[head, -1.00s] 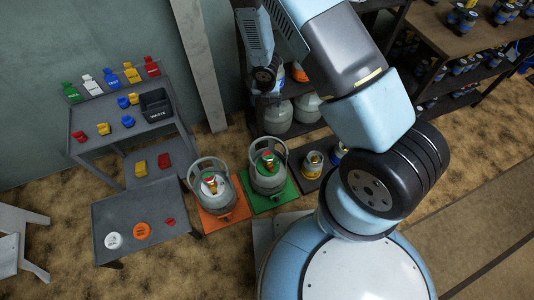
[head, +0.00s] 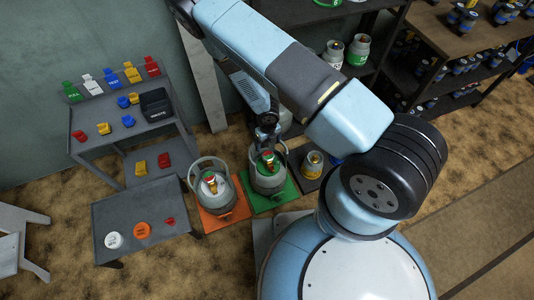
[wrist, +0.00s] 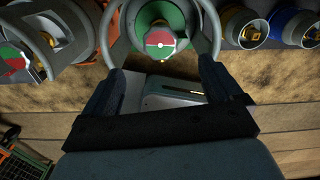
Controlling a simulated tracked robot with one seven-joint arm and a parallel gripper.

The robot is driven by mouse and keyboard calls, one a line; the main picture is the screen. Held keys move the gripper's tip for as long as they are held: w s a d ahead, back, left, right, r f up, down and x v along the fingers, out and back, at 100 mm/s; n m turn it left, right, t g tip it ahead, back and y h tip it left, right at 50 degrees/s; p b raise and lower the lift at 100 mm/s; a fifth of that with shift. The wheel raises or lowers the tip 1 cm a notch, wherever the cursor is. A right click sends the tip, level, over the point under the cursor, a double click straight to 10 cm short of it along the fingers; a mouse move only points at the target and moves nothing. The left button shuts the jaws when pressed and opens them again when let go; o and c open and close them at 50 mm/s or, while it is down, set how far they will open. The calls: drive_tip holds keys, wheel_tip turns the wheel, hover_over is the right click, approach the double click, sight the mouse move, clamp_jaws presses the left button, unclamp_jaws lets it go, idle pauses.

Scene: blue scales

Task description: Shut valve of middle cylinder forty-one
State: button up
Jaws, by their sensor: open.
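A grey gas cylinder (head: 266,182) stands upright on a green scale (head: 284,190), with a collar ring around its top. Its round red and green valve knob (wrist: 165,42) shows near the top middle of the wrist view. In the head view the knob (head: 268,158) is partly covered by my gripper (head: 266,146), which hangs over this cylinder. In the wrist view my gripper (wrist: 160,75) has its two fingers spread, with nothing between them. The knob appears just beyond the fingertips, apart from them. I cannot read a number on the cylinder.
A similar cylinder (head: 210,192) stands close left on an orange scale (head: 228,212). Smaller yellow-topped (head: 313,164) and blue-topped (wrist: 290,24) cylinders stand to the right. A low table (head: 170,205) with discs and a shelf unit with tags are further left. The collar ring (wrist: 116,30) surrounds the knob.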

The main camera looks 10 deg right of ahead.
sight(267, 155)
wheel_tip(267, 155, down, 10)
drive_tip(key=shift+r, duration=0.1)
idle(0.4)
drive_tip(key=shift+c, duration=0.2)
drive_tip(key=c, duration=0.9)
drive_tip(key=shift+a, duration=0.3)
drive_tip(key=shift+c, duration=0.5)
drive_tip(key=shift+d, duration=0.15)
